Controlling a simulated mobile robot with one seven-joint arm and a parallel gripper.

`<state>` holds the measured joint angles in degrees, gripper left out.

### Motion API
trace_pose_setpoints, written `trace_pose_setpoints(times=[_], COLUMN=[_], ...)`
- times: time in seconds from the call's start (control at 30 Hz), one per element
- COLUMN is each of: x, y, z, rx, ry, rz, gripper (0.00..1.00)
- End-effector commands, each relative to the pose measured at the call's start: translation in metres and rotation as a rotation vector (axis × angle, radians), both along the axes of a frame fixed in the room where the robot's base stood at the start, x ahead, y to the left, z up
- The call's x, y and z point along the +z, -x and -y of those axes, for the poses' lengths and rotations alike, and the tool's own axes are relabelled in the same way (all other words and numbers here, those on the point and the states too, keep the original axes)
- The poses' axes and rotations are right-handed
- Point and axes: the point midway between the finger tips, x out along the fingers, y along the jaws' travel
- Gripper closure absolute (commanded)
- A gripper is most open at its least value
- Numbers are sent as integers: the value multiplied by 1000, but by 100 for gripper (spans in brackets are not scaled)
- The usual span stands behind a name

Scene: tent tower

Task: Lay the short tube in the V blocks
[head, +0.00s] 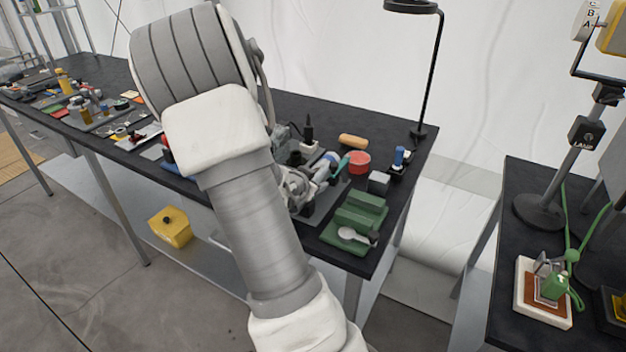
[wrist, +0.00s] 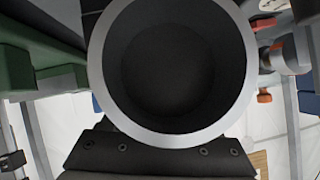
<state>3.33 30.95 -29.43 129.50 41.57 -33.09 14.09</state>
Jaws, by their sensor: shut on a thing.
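In the wrist view a short tube (wrist: 236,95) fills the middle, its open end towards the camera, with a pale grey rim and a dark hollow inside. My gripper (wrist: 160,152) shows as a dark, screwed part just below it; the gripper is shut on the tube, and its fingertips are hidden. In the head view my arm covers the gripper and the tube cannot be made out. Green blocks (head: 362,200), which look like the V blocks, stand at the table's right end. A green shape (wrist: 15,70) also shows at the wrist view's left; the V grooves are not clear.
The black table (head: 290,108) is cluttered. Near the green blocks are a grey box (head: 379,182), a red round container (head: 358,162), an orange cylinder (head: 353,141) and a black lamp (head: 430,75). A pale spoon-like thing (head: 350,234) lies in front. A second table (head: 520,185) stands right, across a gap.

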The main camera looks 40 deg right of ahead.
Motion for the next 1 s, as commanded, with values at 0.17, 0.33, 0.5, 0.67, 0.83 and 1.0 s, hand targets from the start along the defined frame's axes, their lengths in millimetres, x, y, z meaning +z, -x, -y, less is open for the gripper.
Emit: trace_pose_setpoints(times=[0.17,0.33,0.5,0.67,0.83,1.0], x=[0,0,-1,5,23,45], y=[0,0,0,3,13,28], z=[0,0,0,-7,-32,-65], rx=[0,0,0,1,5,6], ry=[2,1,-2,-2,-1,-2], rz=[2,0,-2,0,2,3], gripper=[19,4,4,4,4,4])
